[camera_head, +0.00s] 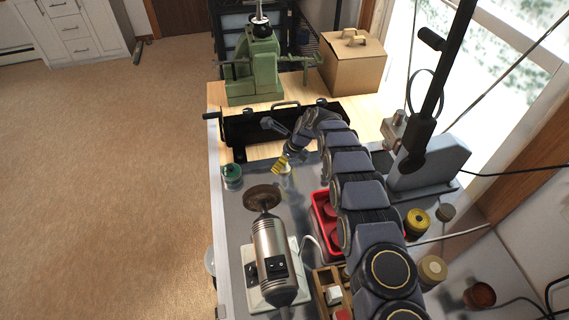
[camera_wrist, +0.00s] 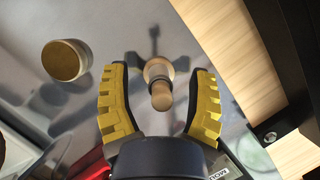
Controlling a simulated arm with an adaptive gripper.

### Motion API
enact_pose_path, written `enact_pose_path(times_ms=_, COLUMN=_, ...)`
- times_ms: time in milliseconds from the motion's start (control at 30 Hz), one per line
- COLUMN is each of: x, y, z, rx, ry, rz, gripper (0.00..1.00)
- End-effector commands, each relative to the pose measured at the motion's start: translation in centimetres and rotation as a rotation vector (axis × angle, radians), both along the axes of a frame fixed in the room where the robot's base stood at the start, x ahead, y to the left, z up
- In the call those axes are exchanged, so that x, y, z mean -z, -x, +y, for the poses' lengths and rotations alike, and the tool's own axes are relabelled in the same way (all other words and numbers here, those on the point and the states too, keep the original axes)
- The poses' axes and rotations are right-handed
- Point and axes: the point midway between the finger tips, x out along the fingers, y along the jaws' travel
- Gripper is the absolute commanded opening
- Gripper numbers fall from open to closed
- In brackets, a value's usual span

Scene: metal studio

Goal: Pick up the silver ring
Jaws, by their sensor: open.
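My gripper (camera_head: 280,163) is over the grey bench top, its yellow fingers near a small pale object (camera_head: 286,169). In the wrist view my gripper (camera_wrist: 160,112) is open, one ribbed yellow finger on each side of a small wooden peg (camera_wrist: 161,98) with a round head. A greyish band (camera_wrist: 159,75) shows around the peg; I cannot tell surely whether it is the silver ring. The fingers stand apart from the peg with a gap on both sides. No other silver ring can be made out in either view.
A brass-coloured cylinder (camera_wrist: 64,60) stands left of the fingers. A green-lidded jar (camera_head: 232,176), a polishing motor (camera_head: 272,250) and a red tray (camera_head: 322,222) are nearby. A black metal tool (camera_head: 270,128) lies behind. A green press (camera_head: 254,70) and cardboard box (camera_head: 352,65) stand farther back.

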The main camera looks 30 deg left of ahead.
Motion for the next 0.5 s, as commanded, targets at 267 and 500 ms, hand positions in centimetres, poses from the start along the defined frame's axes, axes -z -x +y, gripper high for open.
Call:
enact_pose_path(times_ms=267, x=1.35, y=0.02, z=0.53, rx=0.001, ry=0.000, rz=-0.001, gripper=0.57)
enact_pose_path(times_ms=500, x=1.29, y=0.00, z=0.52, rx=0.001, ry=-0.001, rz=-0.001, gripper=0.03)
